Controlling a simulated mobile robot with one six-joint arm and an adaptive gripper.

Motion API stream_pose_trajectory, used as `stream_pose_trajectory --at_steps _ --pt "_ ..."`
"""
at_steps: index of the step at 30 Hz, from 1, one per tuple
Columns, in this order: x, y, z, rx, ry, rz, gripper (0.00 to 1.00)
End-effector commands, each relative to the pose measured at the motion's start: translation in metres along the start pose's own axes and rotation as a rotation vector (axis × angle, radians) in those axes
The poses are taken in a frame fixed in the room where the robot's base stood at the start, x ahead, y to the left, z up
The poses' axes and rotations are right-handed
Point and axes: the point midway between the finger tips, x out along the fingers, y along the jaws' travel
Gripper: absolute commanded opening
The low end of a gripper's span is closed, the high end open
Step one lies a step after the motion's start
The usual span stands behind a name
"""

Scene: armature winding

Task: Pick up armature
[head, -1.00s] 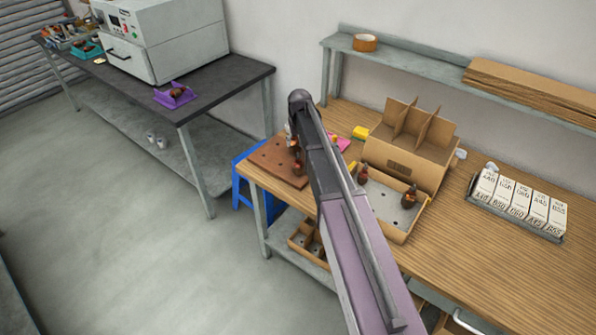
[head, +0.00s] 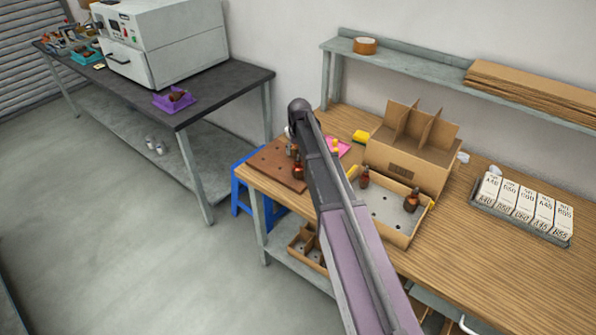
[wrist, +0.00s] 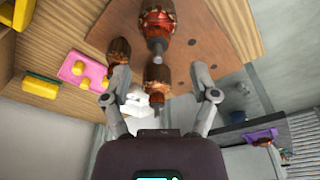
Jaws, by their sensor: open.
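A brown pegboard (head: 270,160) with holes lies on the left end of the wooden workbench. Copper-wound armatures stand on it; one (head: 298,172) shows beside my arm in the head view. In the wrist view, a large armature (wrist: 157,20) is at the top, a second armature (wrist: 157,75) lies in line with the gap between my fingers, and a third armature (wrist: 118,52) is near the left finger. My gripper (wrist: 159,97) is open, its fingers spread apart with nothing gripped. In the head view my arm hides the gripper and part of the board.
A cardboard tray (head: 386,228) holds armatures, with a divided cardboard box (head: 408,168) behind it. A pink holder (wrist: 88,70) and yellow block (wrist: 41,85) are near the board. White boxes (head: 525,200) stand right. A purple tray (head: 172,104) sits on the dark bench.

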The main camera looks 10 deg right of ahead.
Motion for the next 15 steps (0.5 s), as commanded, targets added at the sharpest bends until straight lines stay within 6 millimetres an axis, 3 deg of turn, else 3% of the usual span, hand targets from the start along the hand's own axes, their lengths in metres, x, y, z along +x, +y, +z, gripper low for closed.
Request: stream_pose_trajectory --at_steps 15 --pt "0.035 0.003 0.001 0.000 0.000 0.000 0.77"
